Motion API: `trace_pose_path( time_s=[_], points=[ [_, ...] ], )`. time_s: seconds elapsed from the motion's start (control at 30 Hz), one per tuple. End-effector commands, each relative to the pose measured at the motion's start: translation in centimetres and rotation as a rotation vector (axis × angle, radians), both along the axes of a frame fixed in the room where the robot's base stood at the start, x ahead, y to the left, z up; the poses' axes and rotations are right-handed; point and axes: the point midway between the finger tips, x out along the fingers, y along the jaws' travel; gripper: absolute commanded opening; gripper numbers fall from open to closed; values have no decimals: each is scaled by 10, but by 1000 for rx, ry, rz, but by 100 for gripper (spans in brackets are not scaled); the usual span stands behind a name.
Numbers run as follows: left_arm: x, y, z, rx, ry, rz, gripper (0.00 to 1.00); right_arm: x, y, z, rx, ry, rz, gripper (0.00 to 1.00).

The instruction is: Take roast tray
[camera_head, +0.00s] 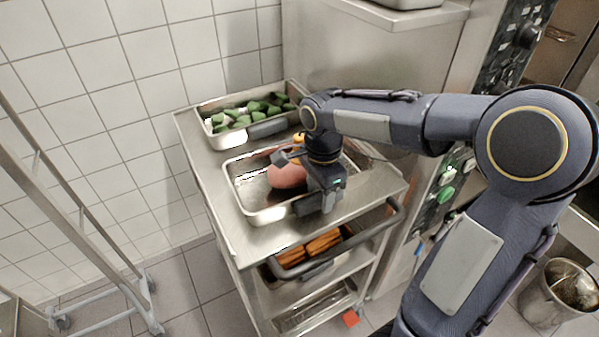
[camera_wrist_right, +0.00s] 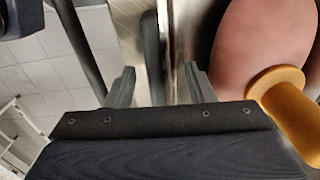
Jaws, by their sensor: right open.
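The roast tray (camera_head: 246,190) is a shallow metal pan on the top of a steel trolley. The roast (camera_wrist_right: 262,45) shows close to the right finger. My left gripper is not in view.
A second tray with green vegetables (camera_head: 245,115) stands behind on the trolley top (camera_head: 205,160). A lower shelf holds a tray of orange-brown food (camera_head: 312,248). A rack (camera_head: 75,200) stands left, a steel appliance panel (camera_head: 455,175) right, and a metal bin (camera_head: 560,290) lower right.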

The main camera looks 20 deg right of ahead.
Motion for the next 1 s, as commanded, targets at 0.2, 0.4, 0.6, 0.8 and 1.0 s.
trace_pose_path(
  time_s=[0.2, 0.4, 0.6, 0.8, 1.0],
  points=[
    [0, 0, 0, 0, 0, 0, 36, 0, 0, 0, 0, 0, 1, 31],
    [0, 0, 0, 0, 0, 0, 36, 0, 0, 1, 0, 0, 1, 4],
    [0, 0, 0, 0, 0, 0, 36, 0, 0, 1, 0, 0, 1, 0],
    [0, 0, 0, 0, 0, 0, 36, 1, 0, 2, 1, -6, 1, 0],
    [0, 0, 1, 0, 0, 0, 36, 1, 1, 11, 1, -8, 2, 0]
  ],
)
